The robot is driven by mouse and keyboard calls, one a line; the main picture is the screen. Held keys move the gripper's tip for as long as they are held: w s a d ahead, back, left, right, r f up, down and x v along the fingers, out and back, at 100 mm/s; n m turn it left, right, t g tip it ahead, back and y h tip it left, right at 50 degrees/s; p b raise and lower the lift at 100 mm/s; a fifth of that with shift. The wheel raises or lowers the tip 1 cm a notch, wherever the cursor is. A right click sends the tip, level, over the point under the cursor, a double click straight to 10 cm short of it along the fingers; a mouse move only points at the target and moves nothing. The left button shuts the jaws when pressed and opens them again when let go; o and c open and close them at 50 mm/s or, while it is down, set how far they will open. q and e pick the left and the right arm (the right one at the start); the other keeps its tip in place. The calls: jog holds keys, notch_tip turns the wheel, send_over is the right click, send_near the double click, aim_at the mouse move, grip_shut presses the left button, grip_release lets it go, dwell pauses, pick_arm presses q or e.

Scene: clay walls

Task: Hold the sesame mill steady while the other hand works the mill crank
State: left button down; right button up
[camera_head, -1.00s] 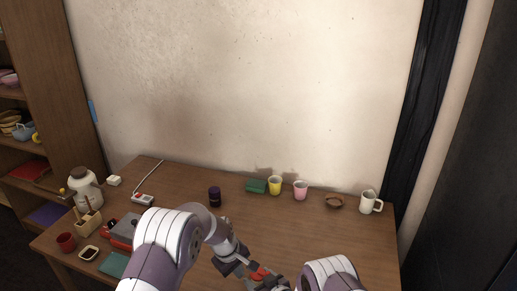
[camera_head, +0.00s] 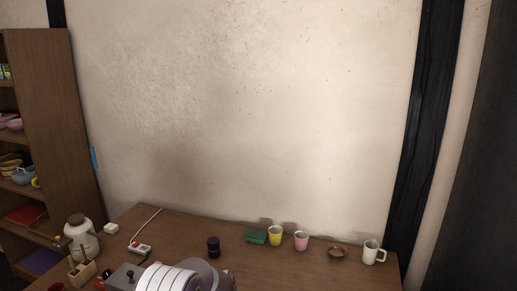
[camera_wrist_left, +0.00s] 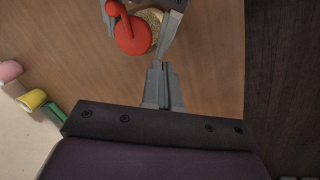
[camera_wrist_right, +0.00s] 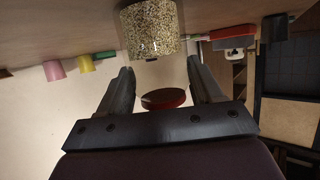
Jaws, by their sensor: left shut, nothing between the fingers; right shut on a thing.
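The sesame mill shows in the right wrist view as a clear body full of pale seeds (camera_wrist_right: 152,30). My right gripper (camera_wrist_right: 160,66) has its fingers on either side of it. A dark red disc (camera_wrist_right: 163,98) lies between those fingers, nearer the palm. In the left wrist view the mill's seed-filled part (camera_wrist_left: 152,22) is partly hidden behind a red crank with a round red piece (camera_wrist_left: 132,35). My left gripper (camera_wrist_left: 158,68) is shut and empty, its tips just short of the red piece. The head view shows neither mill nor gripper.
On the wooden table (camera_head: 300,270) a dark purple jar (camera_head: 213,247), green block (camera_head: 255,236), yellow cup (camera_head: 275,236), pink cup (camera_head: 301,241), brown bowl (camera_head: 337,252) and white mug (camera_head: 372,252) stand toward the wall. A lidded jar (camera_head: 82,240) stands at left.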

pick_arm(q)
jog(key=shift+d, duration=0.15)
jog(key=shift+s+d, duration=0.15)
jog(key=shift+s, duration=0.1)
dwell(0.6)
jog(key=shift+s+d, duration=0.9)
jog(key=shift+s, duration=0.1)
jog(key=shift+s+d, duration=0.1)
jog(key=shift+d, duration=0.15)
jog(key=shift+s, duration=0.1)
